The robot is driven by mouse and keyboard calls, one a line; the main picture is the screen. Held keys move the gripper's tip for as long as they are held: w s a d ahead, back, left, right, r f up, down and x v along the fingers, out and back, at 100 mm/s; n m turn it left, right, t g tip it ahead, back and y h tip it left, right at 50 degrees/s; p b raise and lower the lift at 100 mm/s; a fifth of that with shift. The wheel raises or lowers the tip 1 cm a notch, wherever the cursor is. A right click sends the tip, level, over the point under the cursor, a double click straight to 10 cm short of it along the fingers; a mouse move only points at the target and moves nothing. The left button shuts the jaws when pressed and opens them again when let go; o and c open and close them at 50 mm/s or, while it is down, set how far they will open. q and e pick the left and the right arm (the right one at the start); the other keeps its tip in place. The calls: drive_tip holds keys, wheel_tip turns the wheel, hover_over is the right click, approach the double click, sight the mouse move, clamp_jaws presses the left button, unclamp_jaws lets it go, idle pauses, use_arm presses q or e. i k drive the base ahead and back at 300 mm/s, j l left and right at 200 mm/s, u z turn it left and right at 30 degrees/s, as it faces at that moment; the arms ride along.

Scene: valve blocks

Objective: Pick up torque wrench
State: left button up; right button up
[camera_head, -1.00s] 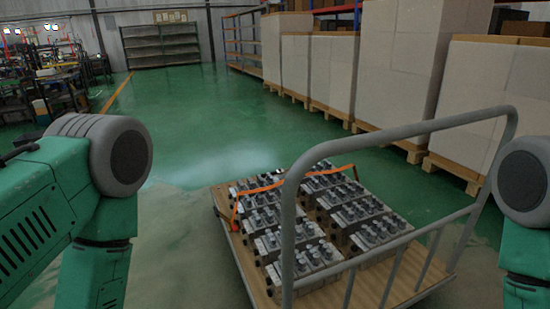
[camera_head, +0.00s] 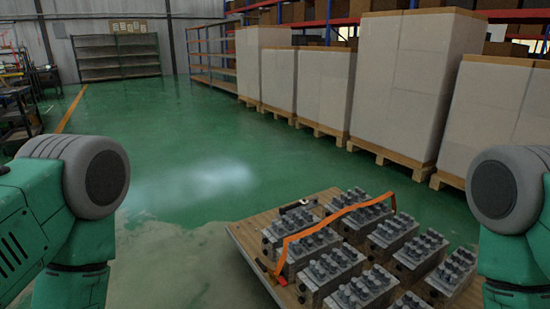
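I cannot clearly make out a torque wrench. A small dark and light item (camera_head: 296,205) lies at the far edge of the cart's wooden deck (camera_head: 248,238), too small to identify. Several grey valve blocks (camera_head: 335,264) with upright knobs stand in rows on the deck. An orange strap (camera_head: 325,226) runs over some of them and down to the deck's left side. My two green arms show at the left and right edges of the view. Both grippers are outside the picture.
White wrapped boxes on pallets (camera_head: 405,85) line the right side behind the cart. Empty shelves (camera_head: 118,58) stand at the back wall, and a cluttered rack (camera_head: 18,105) is at the far left. The green floor (camera_head: 175,140) left of the cart is clear.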

sight(315, 198)
drive_tip(key=i+j+z, duration=0.1)
drive_tip(key=i+j, duration=0.95)
drive_tip(key=j, duration=0.2)
drive_tip(key=i+j+z, duration=0.15)
drive_tip(key=i+j, duration=0.35)
drive_tip(key=j, duration=0.15)
drive_tip(key=i+j, duration=0.25)
drive_tip(key=i, duration=0.2)
drive_tip(key=i+j, duration=0.3)
drive_tip(key=i, duration=0.15)
drive_tip(key=l+z, duration=0.05)
